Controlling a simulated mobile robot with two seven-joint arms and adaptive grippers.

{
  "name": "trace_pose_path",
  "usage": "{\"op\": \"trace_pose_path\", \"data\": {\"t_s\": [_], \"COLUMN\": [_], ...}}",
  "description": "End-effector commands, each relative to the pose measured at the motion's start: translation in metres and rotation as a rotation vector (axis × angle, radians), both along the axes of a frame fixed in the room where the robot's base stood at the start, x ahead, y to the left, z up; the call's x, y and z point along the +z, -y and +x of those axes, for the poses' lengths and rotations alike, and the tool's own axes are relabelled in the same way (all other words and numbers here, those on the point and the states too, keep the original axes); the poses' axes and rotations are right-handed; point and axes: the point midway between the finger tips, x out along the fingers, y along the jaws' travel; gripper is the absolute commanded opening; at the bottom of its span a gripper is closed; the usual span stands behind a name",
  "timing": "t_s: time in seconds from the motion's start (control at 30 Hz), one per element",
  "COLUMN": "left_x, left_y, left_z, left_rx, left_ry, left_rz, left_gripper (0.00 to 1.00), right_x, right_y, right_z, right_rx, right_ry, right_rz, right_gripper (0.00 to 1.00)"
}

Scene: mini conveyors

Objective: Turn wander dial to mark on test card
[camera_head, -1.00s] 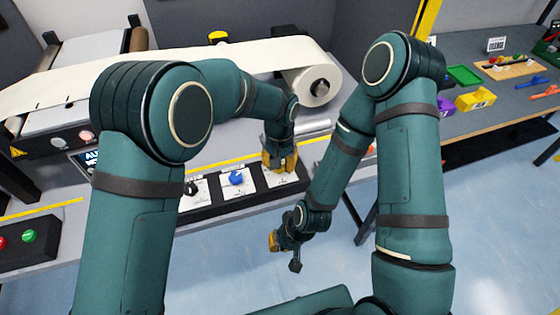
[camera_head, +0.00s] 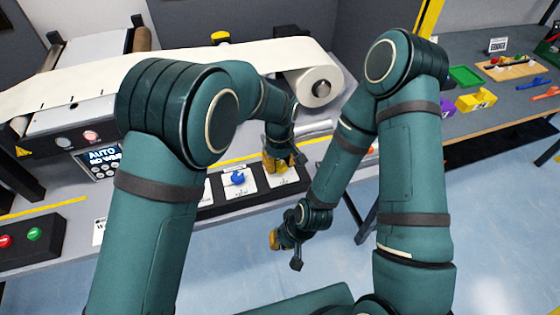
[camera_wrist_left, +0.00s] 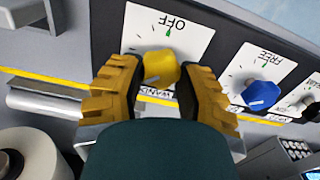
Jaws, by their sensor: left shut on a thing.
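The wander dial (camera_wrist_left: 160,68) is a yellow knob on a white card printed OFF, with a green mark and a partly hidden label starting "WAND". In the left wrist view its white pointer line points down-left, away from the green mark. My left gripper (camera_head: 278,163) has its yellow fingers on either side of the knob and is shut on it; it also shows in the left wrist view (camera_wrist_left: 160,76). My right gripper (camera_head: 284,244) hangs over the floor in front of the bench, clear of the dials; its opening is unclear. A small white card (camera_head: 99,231), its text mostly hidden, may be the test card.
A blue dial (camera_wrist_left: 261,95) on a card printed FREE sits beside the yellow one, with a dark dial (camera_wrist_left: 310,102) beyond. A paper roll (camera_head: 318,85) stands behind. A button box (camera_head: 32,242) is at left. A side table with a green tray (camera_head: 464,76) is at right.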

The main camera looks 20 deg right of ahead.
Motion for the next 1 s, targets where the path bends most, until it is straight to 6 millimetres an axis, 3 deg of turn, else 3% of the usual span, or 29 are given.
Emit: {"op": "trace_pose_path", "data": {"t_s": [0.57,0.6,0.63,0.67,1.0], "left_x": [-0.0025,-0.0024,-0.0023,-0.0021,0.0016], "left_y": [-0.0009,-0.0009,-0.0008,-0.0008,-0.0002], "left_z": [-0.0018,-0.0017,-0.0017,-0.0014,-0.0003], "left_rx": [0.028,0.028,0.028,0.028,0.028], "left_ry": [-0.006,-0.006,-0.006,-0.005,-0.001], "left_rz": [0.003,0.003,0.003,0.003,0.0], "left_gripper": [0.01,0.53,0.64,0.69,0.69], "right_x": [0.0004,0.0004,0.0004,0.0004,0.0007], "right_y": [-0.0001,-0.0001,-0.0001,-0.0001,-0.0001], "right_z": [-0.0002,-0.0002,-0.0002,-0.0002,-0.0002], "right_rx": [0.0,0.0,0.0,0.0,0.0], "right_ry": [0.0,0.0,0.0,0.0,0.0], "right_rz": [0.0,0.0,0.0,0.0,0.0], "right_gripper": [0.0,0.0,0.0,0.0,0.0]}}
